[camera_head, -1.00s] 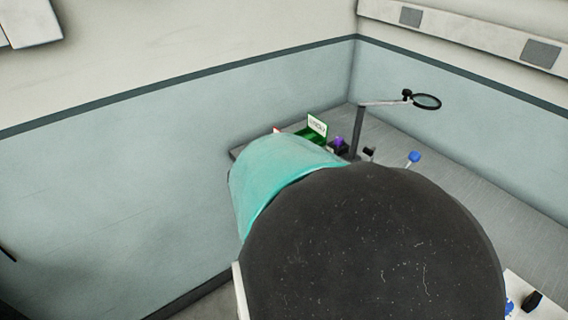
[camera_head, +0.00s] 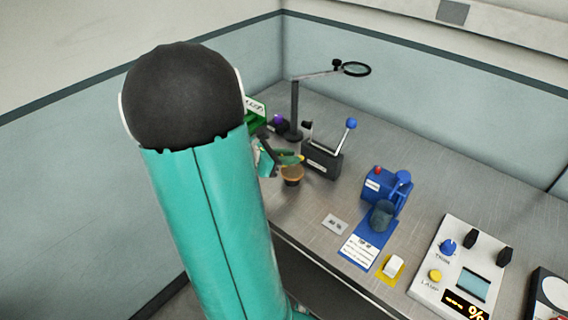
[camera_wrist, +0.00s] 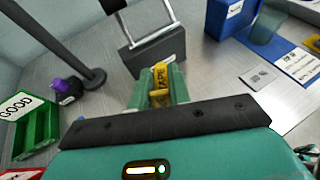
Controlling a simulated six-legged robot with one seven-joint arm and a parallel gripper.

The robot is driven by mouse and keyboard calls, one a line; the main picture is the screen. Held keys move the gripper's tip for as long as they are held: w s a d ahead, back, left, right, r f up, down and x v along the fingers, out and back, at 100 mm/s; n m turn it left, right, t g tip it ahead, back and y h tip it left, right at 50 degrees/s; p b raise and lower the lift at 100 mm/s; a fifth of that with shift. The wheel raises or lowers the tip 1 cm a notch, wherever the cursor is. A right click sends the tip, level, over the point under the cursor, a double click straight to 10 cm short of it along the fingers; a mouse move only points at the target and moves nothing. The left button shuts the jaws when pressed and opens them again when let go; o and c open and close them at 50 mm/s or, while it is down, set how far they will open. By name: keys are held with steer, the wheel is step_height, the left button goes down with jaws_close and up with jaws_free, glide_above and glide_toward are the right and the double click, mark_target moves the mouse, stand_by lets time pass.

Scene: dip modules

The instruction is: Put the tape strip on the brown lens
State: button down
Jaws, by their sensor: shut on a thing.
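My gripper (camera_wrist: 160,92) has green fingers and is shut on a yellow tape strip (camera_wrist: 161,76) with dark lettering. In the head view my gripper (camera_head: 278,159) is over the left part of the bench, just left of the black box. A small round amber-brown thing (camera_head: 292,175), which looks like the brown lens, is directly below the fingers there. I cannot tell whether the strip touches it. In the wrist view I cannot make out the lens; the fingers and gripper body may hide it.
A black box with a blue-knobbed lever (camera_head: 322,161) stands close by to the right. A magnifier post (camera_head: 295,108), a purple-topped item (camera_wrist: 66,89) and a green "GOOD" bin (camera_wrist: 37,133) stand on the other side. A blue device (camera_head: 384,190) and control panel (camera_head: 462,270) are farther right.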

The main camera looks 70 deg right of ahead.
mark_target(288, 172)
steer(key=shift+d+f, duration=0.4)
steer(key=shift+f, duration=0.1)
steer(key=shift+w+d+f, duration=0.1)
steer(key=shift+d+f, duration=0.05)
steer(key=shift+f, duration=1.5)
steer(key=shift+f, duration=0.15)
steer(key=c, duration=1.3)
jaws_free()
steer(key=shift+w+r, duration=0.1)
steer(key=shift+r, duration=0.1)
steer(key=v, duration=1.1)
steer(key=shift+w+a, duration=0.2)
steer(key=shift+a, duration=0.1)
steer(key=shift+r, duration=0.2)
